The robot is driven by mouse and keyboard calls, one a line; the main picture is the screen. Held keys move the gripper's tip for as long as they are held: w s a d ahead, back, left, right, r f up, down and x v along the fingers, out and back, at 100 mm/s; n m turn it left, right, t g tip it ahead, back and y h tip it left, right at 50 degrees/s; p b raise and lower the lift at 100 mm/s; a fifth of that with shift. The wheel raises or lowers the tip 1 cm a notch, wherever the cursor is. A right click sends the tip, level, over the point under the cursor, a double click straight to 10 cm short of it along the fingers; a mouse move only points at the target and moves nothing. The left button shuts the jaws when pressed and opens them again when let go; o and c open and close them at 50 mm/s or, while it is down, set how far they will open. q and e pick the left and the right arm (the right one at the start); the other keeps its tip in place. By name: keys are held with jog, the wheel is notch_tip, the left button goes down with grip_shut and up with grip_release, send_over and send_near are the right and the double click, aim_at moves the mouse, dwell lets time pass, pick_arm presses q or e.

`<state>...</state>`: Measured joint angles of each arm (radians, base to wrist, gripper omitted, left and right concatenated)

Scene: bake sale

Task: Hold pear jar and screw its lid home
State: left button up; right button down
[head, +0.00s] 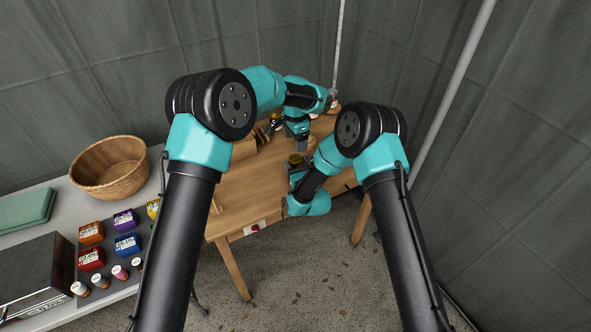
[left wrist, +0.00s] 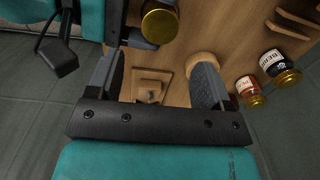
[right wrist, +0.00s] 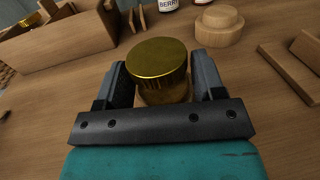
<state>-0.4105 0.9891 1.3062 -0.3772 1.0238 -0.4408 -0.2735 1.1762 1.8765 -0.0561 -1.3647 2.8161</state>
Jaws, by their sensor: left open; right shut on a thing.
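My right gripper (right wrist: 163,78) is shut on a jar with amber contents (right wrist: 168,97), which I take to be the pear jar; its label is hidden. A ribbed gold lid (right wrist: 156,60) sits on top of this jar; how tightly it is seated I cannot tell. The lid also shows in the left wrist view (left wrist: 160,26) and in the head view (head: 296,159). My left gripper (left wrist: 158,84) is open and empty, above the wooden table and to one side of the jar. In the head view the left gripper (head: 298,136) is farther back than the right gripper.
A low wooden block (left wrist: 150,88) lies below my left gripper, with a round wooden piece (left wrist: 203,62) beside it. Two gold-lidded jars, one dark (left wrist: 277,66) and one red (left wrist: 248,87), stand nearby. A wooden box (right wrist: 60,48) is at the table's left.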

aim_at(296, 158)
pick_arm(q)
jog(key=shift+f, duration=4)
jog(key=c, duration=0.9)
jog(key=shift+m, duration=1.6)
jog(key=o, duration=1)
jog(key=shift+c, duration=0.2)
